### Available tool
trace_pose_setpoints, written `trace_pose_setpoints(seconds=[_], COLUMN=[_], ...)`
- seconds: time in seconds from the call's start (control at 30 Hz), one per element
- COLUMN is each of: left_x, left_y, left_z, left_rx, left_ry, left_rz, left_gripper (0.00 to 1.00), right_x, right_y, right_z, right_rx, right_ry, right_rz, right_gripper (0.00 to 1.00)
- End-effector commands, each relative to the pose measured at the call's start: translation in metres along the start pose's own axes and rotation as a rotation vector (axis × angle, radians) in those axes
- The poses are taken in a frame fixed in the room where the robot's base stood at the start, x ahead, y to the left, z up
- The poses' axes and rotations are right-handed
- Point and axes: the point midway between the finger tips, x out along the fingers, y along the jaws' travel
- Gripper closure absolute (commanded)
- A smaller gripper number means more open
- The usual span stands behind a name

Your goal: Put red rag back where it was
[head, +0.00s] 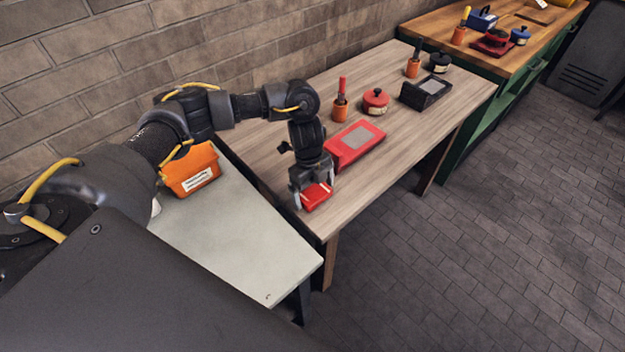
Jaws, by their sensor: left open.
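A small red folded piece, which looks like the red rag (317,198), is at the near left edge of the wooden table (400,143). My left gripper (314,192) points down right over it and is open, with a finger on either side of it. Part of the rag is hidden under the gripper, and I cannot tell whether the fingers touch it. My right gripper is not in view.
On the wooden table stand a red tray with a grey pad (355,143), an orange cup with a red-handled tool (340,106), a red pot (376,101) and a black tray (426,91). An orange box (190,170) sits on a pale table (240,225). A green workbench (480,125) stands behind.

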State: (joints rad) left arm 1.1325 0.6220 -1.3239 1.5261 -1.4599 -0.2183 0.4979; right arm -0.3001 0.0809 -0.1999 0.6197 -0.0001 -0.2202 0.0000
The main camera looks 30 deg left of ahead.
Motion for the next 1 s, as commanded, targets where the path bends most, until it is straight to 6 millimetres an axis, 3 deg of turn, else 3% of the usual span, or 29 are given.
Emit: trace_pose_setpoints(seconds=[0.53,0.7,1.0], left_x=[-0.101,-0.117,-0.121], left_y=[-0.001,0.000,0.000], left_z=[0.001,0.000,0.000], left_rx=[0.000,0.000,-0.001], left_ry=[-0.003,-0.001,0.000], left_rz=[-0.004,-0.002,0.000], left_gripper=[0.00,0.00,0.00], right_x=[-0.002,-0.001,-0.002], right_y=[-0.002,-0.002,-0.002], right_z=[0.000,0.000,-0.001], right_rx=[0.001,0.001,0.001], right_ry=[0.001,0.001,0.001], right_rz=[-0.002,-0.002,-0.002], right_gripper=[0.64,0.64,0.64])
